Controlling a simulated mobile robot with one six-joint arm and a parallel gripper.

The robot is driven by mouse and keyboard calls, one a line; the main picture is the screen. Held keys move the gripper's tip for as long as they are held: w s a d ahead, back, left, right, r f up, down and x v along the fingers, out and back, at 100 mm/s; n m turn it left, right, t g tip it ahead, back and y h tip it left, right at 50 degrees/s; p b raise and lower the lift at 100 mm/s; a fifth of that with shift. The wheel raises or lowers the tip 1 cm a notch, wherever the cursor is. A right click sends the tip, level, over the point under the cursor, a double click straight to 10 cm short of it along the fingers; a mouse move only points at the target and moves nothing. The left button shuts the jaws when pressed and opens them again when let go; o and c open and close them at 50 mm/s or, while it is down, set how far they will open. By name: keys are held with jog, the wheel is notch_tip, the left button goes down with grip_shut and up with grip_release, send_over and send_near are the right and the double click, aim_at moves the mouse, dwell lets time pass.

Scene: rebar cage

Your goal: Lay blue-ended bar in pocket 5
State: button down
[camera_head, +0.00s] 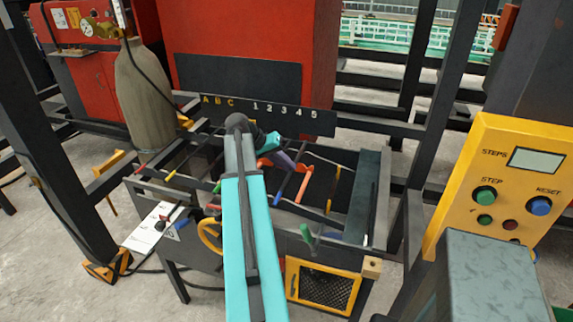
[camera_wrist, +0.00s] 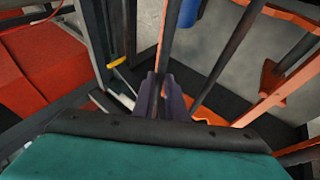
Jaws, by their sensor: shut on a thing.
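My gripper (camera_head: 283,160) is over the middle of the dark frame, below the numbered board. In the wrist view its purple fingers (camera_wrist: 161,92) are shut on a long grey bar (camera_wrist: 171,35), which runs away toward the top of that view. A blue cylinder (camera_wrist: 189,13) shows right beside this bar; I cannot tell whether it is the bar's own end. The board (camera_head: 268,108) carries the marks A B C and 1 to 5, with 5 (camera_head: 314,114) at its right end. I cannot tell whether the held bar touches a pocket.
Orange supports (camera_head: 305,184) stand beside my gripper, and they show at the right of the wrist view (camera_wrist: 285,85). A green-handled part (camera_head: 307,235) is at the frame's front. A yellow control panel (camera_head: 500,185) stands at right, a gas cylinder (camera_head: 147,100) at left.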

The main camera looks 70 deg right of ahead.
jog(key=shift+f, duration=0.15)
dwell(0.3)
jog(key=c, duration=1.7)
grip_release()
jog(key=shift+f, duration=0.1)
jog(key=p+v, duration=0.5)
jog(key=v, duration=0.9)
jog(key=shift+s, duration=0.1)
